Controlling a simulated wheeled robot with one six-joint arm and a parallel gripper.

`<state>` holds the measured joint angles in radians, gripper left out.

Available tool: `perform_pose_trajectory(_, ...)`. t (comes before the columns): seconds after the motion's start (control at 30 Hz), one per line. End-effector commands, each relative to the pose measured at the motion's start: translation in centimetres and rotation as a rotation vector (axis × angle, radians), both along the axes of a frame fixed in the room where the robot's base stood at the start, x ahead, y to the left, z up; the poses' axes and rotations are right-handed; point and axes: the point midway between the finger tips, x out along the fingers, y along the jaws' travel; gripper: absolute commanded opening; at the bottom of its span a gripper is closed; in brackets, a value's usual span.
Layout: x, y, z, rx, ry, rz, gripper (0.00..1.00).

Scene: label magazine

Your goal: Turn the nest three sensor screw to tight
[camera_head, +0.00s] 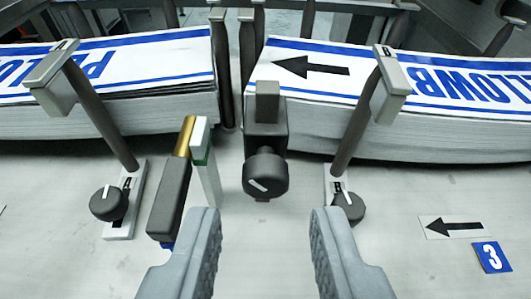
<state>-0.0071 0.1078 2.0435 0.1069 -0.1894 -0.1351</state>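A black block (266,125) stands upright at the gap between two label stacks. On its front is a round dark knob (265,175) with a slanted white mark; it looks like the sensor screw, though no label on it confirms this. My gripper (265,222) is open and empty, its two grey ridged fingers apart in the foreground. The knob lies beyond the fingertips, about midway between them, and does not look touched. A blue plate with a white 3 (492,257) is at the lower right.
Left of the knob stand a dark gold-topped sensor body (170,190) and a thin pale post (206,165). Marked clamp knobs sit at the left (108,204) and right (347,208), below slanted guide rods. Label stacks (110,115) (420,133) fill the back. An arrow plate (455,227) lies right.

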Motion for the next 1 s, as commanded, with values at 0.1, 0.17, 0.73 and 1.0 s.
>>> perform_pose_trajectory(0.1,1.4,0.0,-0.7,0.0,0.001,0.0,0.3)
perform_pose_trajectory(0.17,1.9,0.0,-0.8,0.0,0.0,0.0,0.3)
perform_pose_trajectory(0.73,3.1,0.0,-1.3,0.0,0.0,0.0,0.21)
perform_pose_trajectory(1.0,3.1,0.0,-1.3,0.001,0.0,0.001,0.0)
